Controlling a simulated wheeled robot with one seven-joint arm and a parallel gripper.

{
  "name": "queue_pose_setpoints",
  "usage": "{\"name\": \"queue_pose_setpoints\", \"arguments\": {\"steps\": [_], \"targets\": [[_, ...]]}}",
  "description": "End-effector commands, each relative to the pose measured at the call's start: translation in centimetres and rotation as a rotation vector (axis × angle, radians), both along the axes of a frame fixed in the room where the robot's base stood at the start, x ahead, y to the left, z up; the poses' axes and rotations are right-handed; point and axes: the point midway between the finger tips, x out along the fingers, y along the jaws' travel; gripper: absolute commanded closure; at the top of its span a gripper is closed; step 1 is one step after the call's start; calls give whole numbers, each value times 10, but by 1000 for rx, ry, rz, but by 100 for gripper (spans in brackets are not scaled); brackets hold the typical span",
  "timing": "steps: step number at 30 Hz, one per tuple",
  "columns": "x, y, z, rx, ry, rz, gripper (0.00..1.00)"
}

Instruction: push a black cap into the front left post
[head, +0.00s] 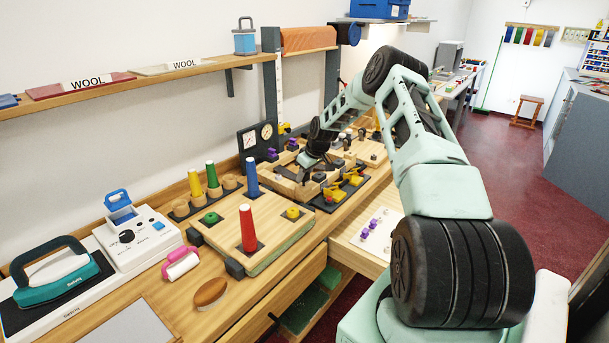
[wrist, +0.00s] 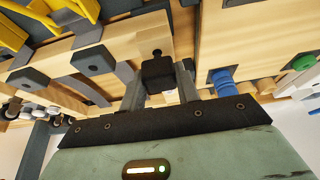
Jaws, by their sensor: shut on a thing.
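In the wrist view, my gripper (wrist: 160,88) is closed around a dark, block-shaped black cap (wrist: 158,72), with one finger on either side. The cap is at the edge of a pale wooden board (wrist: 130,40); a small dark spot shows just past it on the wood. I cannot tell whether the cap touches the post or is seated in it. In the head view, my gripper (head: 309,163) is low over the wooden fixture beyond the peg board. The front left post is not clearly distinguishable, and the cap is too small to make out there.
To the left, a peg board (head: 215,235) carries a tall red cone (head: 248,228), with a blue cone (head: 252,178) behind. A gauge panel (head: 257,139) stands behind. An open drawer (head: 345,246) holds purple pieces.

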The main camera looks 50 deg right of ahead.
Motion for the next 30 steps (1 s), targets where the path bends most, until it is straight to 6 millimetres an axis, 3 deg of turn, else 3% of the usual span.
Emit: {"name": "queue_pose_setpoints", "arguments": {"steps": [30], "targets": [[0, 0, -14, 0, 0, 0, 90]]}}
